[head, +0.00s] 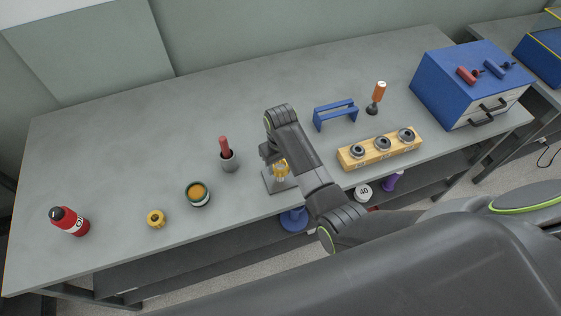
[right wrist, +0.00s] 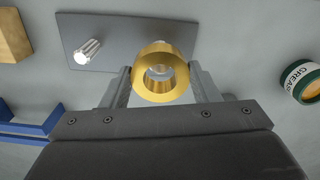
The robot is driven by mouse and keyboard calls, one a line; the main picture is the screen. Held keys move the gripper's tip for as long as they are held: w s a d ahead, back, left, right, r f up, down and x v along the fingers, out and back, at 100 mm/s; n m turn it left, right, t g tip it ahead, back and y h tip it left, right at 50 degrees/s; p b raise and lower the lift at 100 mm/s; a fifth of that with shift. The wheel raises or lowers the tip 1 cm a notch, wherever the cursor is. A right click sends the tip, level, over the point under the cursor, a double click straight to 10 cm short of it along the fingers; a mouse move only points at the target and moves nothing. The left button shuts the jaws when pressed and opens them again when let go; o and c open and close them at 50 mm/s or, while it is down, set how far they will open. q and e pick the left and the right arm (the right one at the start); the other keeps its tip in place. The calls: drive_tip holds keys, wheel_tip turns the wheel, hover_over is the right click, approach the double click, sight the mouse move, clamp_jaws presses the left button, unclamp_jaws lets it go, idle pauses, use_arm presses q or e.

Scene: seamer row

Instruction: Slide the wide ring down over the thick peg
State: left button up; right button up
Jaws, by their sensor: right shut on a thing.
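The gold wide ring (right wrist: 160,72) is between the two fingers of my right gripper (right wrist: 160,88), which is shut on it. In the head view the ring (head: 281,168) shows beside my right wrist, over the grey base plate (head: 268,186). The plate (right wrist: 100,30) lies beyond the ring in the right wrist view. A ribbed silver peg (right wrist: 88,51) stands on the plate, to the left of the ring and apart from it. The ring covers the part of the plate behind it, so I cannot tell whether it is around the thick peg. My left gripper is not in view.
A wooden block (head: 347,160) with three grey rings and a blue stand (head: 335,115) are right of my gripper. A blue drawer cabinet (head: 440,90) stands far right.

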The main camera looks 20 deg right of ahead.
sight(281, 172)
drive_tip(key=shift+p, duration=0.3)
drive_tip(key=shift+f+b, duration=1.65)
drive_tip(key=shift+f, duration=1.15)
drive_tip(key=o, duration=1.1)
drive_tip(key=shift+o, duration=0.2)
